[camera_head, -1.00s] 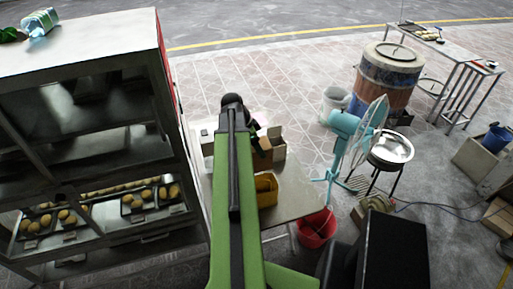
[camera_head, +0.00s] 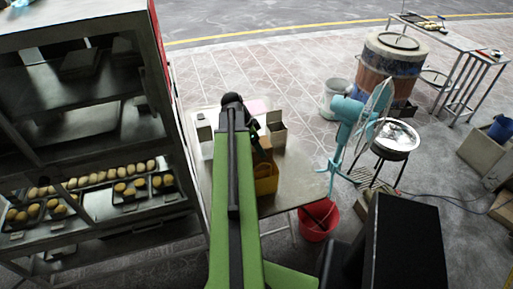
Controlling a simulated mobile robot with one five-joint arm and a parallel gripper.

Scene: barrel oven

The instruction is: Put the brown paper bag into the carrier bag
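A yellow bag-like holder (camera_head: 266,184), which looks like the carrier bag, stands on the table just right of my green arm. A brown item (camera_head: 264,153), possibly the brown paper bag, shows just behind it, partly hidden by my arm. I cannot tell whether the brown item is inside the yellow one or behind it. The black end of my arm, with my gripper (camera_head: 233,101), is over the far part of the table, beyond both. Its fingers are not clear, so I cannot see whether they are open or hold anything.
The table (camera_head: 295,185) also bears an open cardboard box (camera_head: 277,133) and a white box (camera_head: 203,135). A shelf cabinet with buns (camera_head: 125,190) stands close on the left. A teal fan (camera_head: 350,115), a red bucket (camera_head: 318,220) and a metal bowl stand (camera_head: 396,139) are to the right.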

